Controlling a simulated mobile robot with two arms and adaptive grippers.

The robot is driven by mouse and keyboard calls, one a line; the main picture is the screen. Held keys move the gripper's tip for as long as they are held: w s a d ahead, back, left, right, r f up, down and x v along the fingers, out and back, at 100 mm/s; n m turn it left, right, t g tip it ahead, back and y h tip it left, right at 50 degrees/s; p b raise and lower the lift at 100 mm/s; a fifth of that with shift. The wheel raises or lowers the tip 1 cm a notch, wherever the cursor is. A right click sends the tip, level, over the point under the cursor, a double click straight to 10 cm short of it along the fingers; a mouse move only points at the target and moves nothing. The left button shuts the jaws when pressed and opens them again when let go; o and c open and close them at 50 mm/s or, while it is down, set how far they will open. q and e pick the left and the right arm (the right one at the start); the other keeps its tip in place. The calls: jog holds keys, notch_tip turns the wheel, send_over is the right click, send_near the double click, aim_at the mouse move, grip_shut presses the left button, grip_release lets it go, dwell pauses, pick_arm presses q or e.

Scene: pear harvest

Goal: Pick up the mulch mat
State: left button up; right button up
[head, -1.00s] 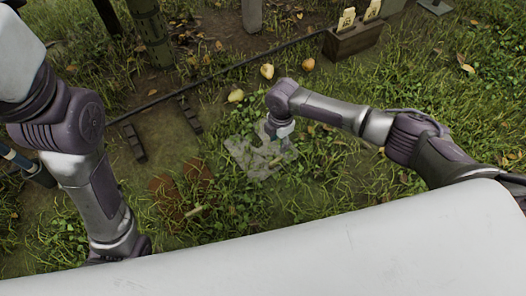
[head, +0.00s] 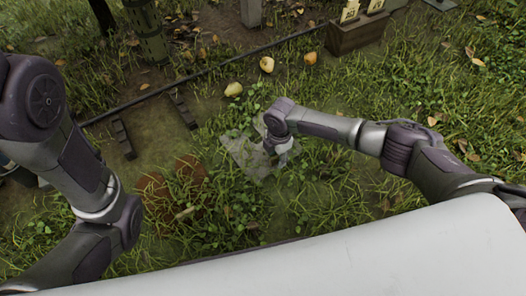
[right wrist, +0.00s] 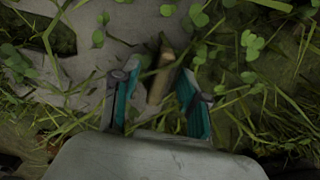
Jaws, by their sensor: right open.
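A flat brown patch (head: 158,190), which looks like the mulch mat, lies left of centre in the head view, partly covered by grass and leaves. My right gripper (head: 279,161) points down over a pale grey flat slab (head: 240,150), well to the right of the brown patch. In the right wrist view its two teal-lined fingers (right wrist: 156,98) stand apart. A short tan stick-like piece (right wrist: 160,73) shows between and beyond them; I cannot tell whether they touch it. The grey slab also shows there (right wrist: 75,85). My left arm is at the left; its gripper is out of the picture.
Pears (head: 233,89) and (head: 267,64) lie on the grass beyond the slab, with an orange one (head: 310,58) nearby. A wooden box with tags (head: 352,36) stands at the back. A dark hose (head: 190,78) crosses the ground. Dark bars (head: 123,140) lie at the left.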

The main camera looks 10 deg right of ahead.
jog(key=shift+f, duration=0.2)
grip_shut()
jog(key=shift+r, duration=0.1)
